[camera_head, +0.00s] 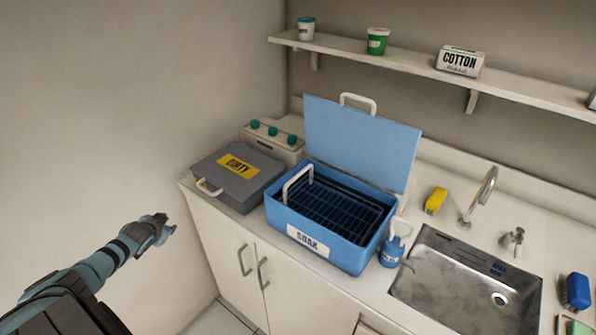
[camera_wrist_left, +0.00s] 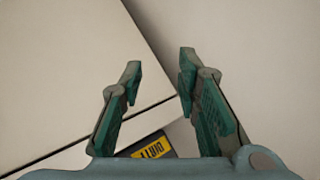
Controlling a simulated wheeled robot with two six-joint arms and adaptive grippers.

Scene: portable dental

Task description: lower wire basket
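A dark wire basket (camera_head: 335,209) sits inside the blue SOAK tub (camera_head: 318,247) on the counter. Its white handle (camera_head: 297,181) stands up at the left end. The tub's blue lid (camera_head: 360,143) is raised upright at the back. My left gripper (camera_head: 168,226) is left of the counter, in the air, well apart from the tub and basket. In the left wrist view the left gripper (camera_wrist_left: 160,80) has its fingers spread with nothing between them. My right gripper is not in view.
A grey DIRTY box (camera_head: 238,192) stands left of the tub, before a white unit with teal knobs (camera_head: 273,139). A blue spray bottle (camera_head: 392,250), yellow item (camera_head: 436,201), sink (camera_head: 465,300) and tap (camera_head: 480,195) are on the right. A shelf (camera_head: 400,64) runs above.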

